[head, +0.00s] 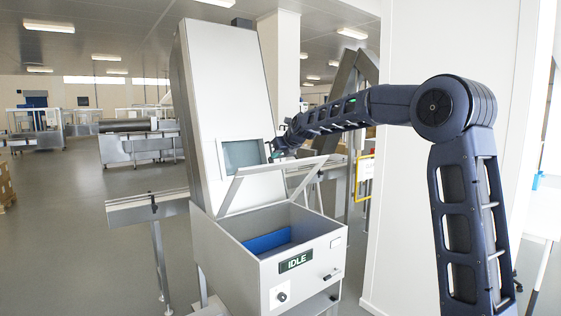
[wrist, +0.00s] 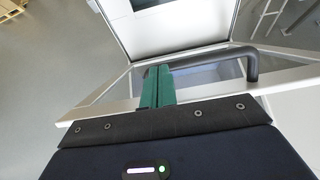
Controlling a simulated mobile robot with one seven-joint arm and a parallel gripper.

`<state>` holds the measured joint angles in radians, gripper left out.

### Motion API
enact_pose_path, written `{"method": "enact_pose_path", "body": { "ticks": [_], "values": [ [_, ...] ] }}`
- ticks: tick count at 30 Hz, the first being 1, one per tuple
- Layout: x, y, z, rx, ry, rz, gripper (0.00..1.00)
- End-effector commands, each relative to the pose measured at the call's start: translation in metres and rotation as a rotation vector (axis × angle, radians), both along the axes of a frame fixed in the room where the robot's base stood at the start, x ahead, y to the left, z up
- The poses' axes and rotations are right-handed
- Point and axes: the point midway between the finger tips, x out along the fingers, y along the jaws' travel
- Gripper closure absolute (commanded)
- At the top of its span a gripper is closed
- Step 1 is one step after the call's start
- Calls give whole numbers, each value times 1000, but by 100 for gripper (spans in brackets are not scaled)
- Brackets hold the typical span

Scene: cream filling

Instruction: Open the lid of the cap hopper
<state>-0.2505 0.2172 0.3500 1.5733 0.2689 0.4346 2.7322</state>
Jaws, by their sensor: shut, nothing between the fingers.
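The cap hopper (head: 320,262) is a grey metal box on the front of a tall machine, with a sign reading IDLE. Its lid (head: 262,194) is raised and tilted up at the back of the opening, so the inside shows with something blue (head: 267,241) in it. My gripper (head: 276,150) is at the upper edge of the lid, partly hidden behind it. In the wrist view the green fingers (wrist: 156,86) are shut and empty, beside the dark bar handle (wrist: 252,66) on the light lid frame (wrist: 287,77). I cannot tell whether they touch it.
The tall machine body (head: 225,95) with a small screen (head: 242,154) stands behind the lid. A white wall or pillar (head: 398,200) stands to the right, close to my arm. A metal conveyor (head: 135,208) runs off to the left.

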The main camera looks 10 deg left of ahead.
Motion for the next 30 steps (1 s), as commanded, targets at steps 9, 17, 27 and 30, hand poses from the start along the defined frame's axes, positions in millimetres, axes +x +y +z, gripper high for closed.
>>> {"method": "enact_pose_path", "body": {
  "ticks": [9, 17, 27, 30],
  "values": [
    [28, 32, 26, -27, 24, 4, 100],
    [56, 58, 44, -99, 98, 2, 100],
    [88, 90, 60, -96, 95, 2, 100],
    [97, 99, 63, -95, 95, 1, 100]
  ]
}}
